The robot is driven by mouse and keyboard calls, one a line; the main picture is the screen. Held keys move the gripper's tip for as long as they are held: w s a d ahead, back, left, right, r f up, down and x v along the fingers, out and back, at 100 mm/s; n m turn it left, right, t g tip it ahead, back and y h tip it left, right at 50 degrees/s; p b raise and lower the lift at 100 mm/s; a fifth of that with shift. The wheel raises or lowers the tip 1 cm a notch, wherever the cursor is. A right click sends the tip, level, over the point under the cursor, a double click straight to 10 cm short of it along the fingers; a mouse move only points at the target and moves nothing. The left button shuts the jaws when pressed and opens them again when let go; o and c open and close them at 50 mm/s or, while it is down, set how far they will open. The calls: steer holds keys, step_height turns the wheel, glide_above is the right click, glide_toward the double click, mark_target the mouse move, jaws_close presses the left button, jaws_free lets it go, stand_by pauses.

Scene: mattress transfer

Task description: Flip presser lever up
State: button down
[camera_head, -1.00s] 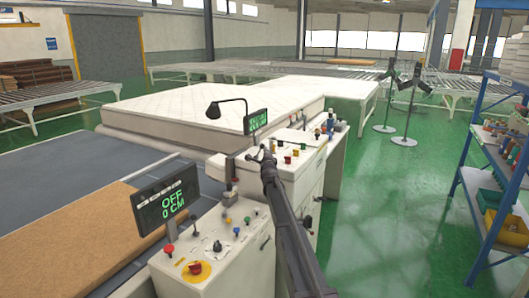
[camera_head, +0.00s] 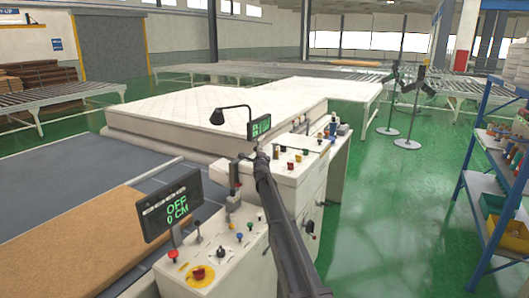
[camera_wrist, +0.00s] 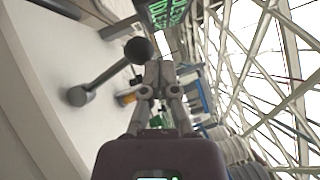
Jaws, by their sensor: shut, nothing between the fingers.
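The presser lever (camera_wrist: 100,78) shows in the wrist view as a grey rod with a round dark knob (camera_wrist: 137,50) at its upper end and a round pivot at its lower left, on a pale panel. My gripper (camera_wrist: 159,66) is shut and empty, its fingertips just right of the knob. I cannot tell whether they touch it. In the head view my gripper (camera_head: 258,156) is at the far end of my dark arm, beside the white control console (camera_head: 300,180). It hides much of the lever there.
A near control box (camera_head: 230,262) carries buttons and a display (camera_head: 168,205) reading OFF 0 CM. A second display (camera_head: 259,128) and a lamp stand near my gripper. A white mattress (camera_head: 200,112) lies behind. Blue shelving (camera_head: 485,185) stands right, with open green floor between.

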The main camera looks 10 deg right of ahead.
steer(key=shift+w+a, duration=0.8)
steer(key=shift+a, duration=0.1)
steer(key=s+r+p, duration=0.5)
steer(key=s, duration=0.7)
steer(key=shift+d+r, duration=0.2)
steer(key=shift+r, duration=0.05)
stand_by(0.5)
